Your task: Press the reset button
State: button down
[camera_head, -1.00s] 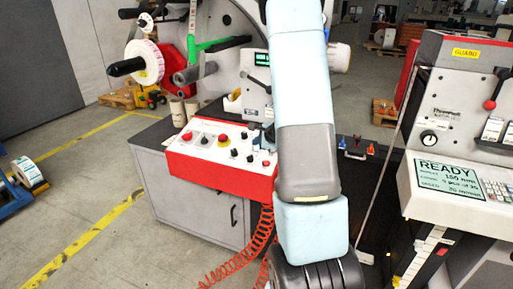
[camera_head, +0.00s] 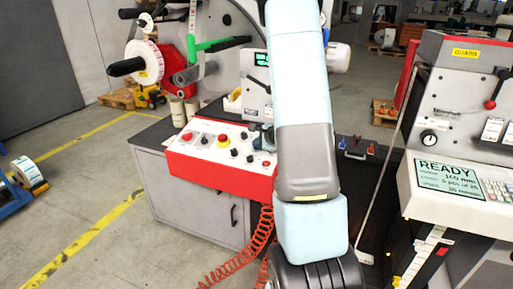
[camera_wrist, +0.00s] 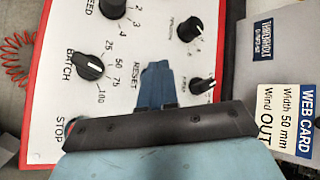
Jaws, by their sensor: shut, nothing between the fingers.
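The control panel (camera_head: 222,155) has a white face and red sides, with a red button, a red-and-yellow mushroom button and several black knobs. In the wrist view the panel face (camera_wrist: 55,95) shows the printed word RESET (camera_wrist: 121,79) beside my gripper (camera_wrist: 156,72). The gripper's blue fingers are shut and empty, with their tips over the panel just right of that word. No reset button shows; the fingers and dark gripper body cover that area. I cannot tell whether the tips touch the panel. In the head view my arm hides most of the gripper.
The BATCH knob (camera_wrist: 89,66) and two smaller black knobs, the tension knob (camera_wrist: 190,28) and power knob (camera_wrist: 203,87), stand close around the fingers. A red coiled cable (camera_head: 240,258) hangs below the panel. A machine with a READY screen (camera_head: 450,180) stands at right.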

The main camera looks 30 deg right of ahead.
jog(key=shift+r, duration=0.15)
jog(key=shift+s+a+r, duration=0.15)
jog(key=shift+a+r, duration=0.05)
jog(key=shift+r, duration=0.45)
jog(key=shift+s+a+r, duration=0.15)
jog(key=shift+a+r, duration=0.05)
jog(key=shift+r, duration=0.6)
jog(key=shift+s+a+r, duration=0.1)
jog(key=shift+a+r, duration=0.05)
jog(key=shift+r, duration=0.65)
jog(key=shift+s+a+r, duration=0.15)
jog(key=shift+a+r, duration=0.05)
jog(key=shift+r, duration=0.6)
